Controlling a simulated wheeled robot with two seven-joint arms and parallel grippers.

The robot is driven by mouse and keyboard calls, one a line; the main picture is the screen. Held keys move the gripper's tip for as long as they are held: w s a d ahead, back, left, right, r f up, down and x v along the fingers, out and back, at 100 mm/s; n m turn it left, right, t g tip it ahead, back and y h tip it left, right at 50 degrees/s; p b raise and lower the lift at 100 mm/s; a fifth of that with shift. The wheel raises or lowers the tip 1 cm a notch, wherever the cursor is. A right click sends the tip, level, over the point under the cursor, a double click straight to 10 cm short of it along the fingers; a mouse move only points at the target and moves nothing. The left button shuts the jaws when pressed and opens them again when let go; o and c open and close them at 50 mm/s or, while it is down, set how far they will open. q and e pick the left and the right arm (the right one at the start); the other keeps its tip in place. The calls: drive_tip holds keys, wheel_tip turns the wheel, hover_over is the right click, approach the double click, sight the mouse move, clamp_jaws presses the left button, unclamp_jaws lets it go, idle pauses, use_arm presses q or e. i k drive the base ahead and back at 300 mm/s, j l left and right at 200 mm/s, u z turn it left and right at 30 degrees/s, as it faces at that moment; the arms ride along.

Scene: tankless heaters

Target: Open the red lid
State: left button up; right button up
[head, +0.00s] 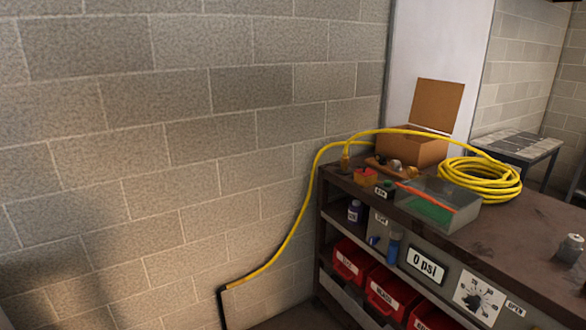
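A small box with a red top (366,175) sits at the near left of the dark workbench (520,235). Its top looks shut, but it is too small to be sure. A clear grey container (462,214) stands to its right, with something green inside and an orange-red strip (428,195) across its top. I cannot tell which of these is the red lid. Neither of my grippers is in view.
A yellow hose (481,180) lies coiled behind the clear container and arches down the block wall at left. An open cardboard box (415,148) stands at the back. Red bins (388,292) fill the shelf below. The benchtop's right part is mostly clear.

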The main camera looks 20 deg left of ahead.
sight(365, 171)
drive_tip(key=u, duration=0.25)
drive_tip(key=i+j+u, duration=0.1)
drive_tip(key=i, duration=0.35)
drive_tip(key=i+j+u, duration=0.1)
drive_tip(key=i, duration=0.35)
drive_tip(key=j, duration=0.1)
